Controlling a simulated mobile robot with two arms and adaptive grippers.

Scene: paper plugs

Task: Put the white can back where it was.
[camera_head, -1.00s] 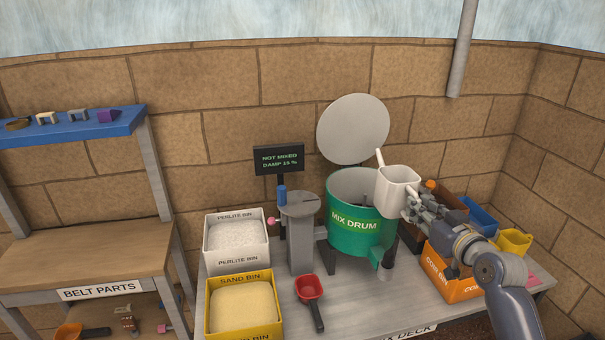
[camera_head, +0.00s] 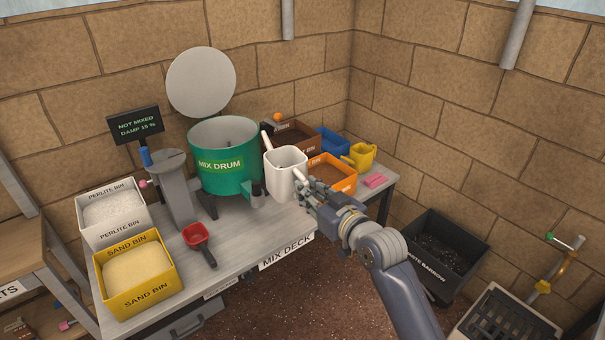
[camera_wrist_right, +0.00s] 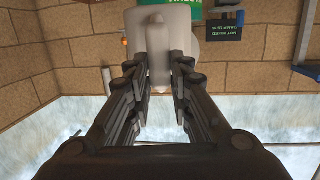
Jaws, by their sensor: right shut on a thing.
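The white can (camera_head: 284,178), with a thin spout pointing up and left, is held in my right gripper (camera_head: 306,190). It appears near upright, in front of the right side of the green mix drum (camera_head: 232,180) and above the mix deck. In the right wrist view the can (camera_wrist_right: 157,45) sits between the two fingers of the gripper (camera_wrist_right: 163,72), one finger on each side. The drum's round lid (camera_head: 201,82) stands open. My left gripper is not in view.
The orange coir bin (camera_head: 340,180), a blue container (camera_head: 332,143), a yellow can (camera_head: 361,156) and a pink item (camera_head: 375,180) are on the deck's right. A red scoop (camera_head: 196,236) lies near the sand bin (camera_head: 140,272). The black waste barrow (camera_head: 462,232) stands on the floor.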

